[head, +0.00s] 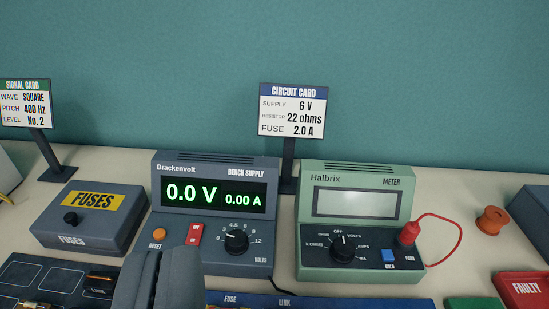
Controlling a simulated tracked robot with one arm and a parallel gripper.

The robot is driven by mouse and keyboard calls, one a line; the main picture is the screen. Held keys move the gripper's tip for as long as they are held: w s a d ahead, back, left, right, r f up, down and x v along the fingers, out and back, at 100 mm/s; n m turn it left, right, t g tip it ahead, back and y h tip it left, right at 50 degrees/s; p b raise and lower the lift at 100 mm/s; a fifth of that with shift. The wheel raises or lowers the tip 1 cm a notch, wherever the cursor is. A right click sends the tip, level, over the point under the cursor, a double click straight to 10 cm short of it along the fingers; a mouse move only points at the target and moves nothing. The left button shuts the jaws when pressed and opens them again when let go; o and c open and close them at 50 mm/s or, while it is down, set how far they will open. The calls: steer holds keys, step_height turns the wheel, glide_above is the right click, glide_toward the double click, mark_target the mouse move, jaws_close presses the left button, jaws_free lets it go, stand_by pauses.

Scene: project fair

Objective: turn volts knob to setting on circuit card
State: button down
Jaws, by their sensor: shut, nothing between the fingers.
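The volts knob (236,241) is a black dial at the lower right of the grey Brackenvolt bench supply (216,172). Its scale shows 0, 4.5, 6, 9 and 12; its exact pointer direction is too small to tell. The supply's display reads 0.0 V and 0.00 A. The circuit card (292,112) stands behind on a post and reads supply 6 V, resistor 22 ohms, fuse 2.0 A. My gripper (168,255) is shut and empty at the bottom, in front of the supply, left of and apart from the knob in the picture.
A red switch (194,235) and orange reset button (158,234) sit left of the knob. A green Halbrix meter (352,250) with a red lead stands right. A fuses box (85,235) and signal card (25,110) are left. A red faulty bin (524,290) is lower right.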

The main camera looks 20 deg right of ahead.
stand_by(0.8)
steer(key=c, duration=1.3)
jaws_free()
steer(key=shift+c, duration=0.5)
steer(key=shift+d, duration=0.1)
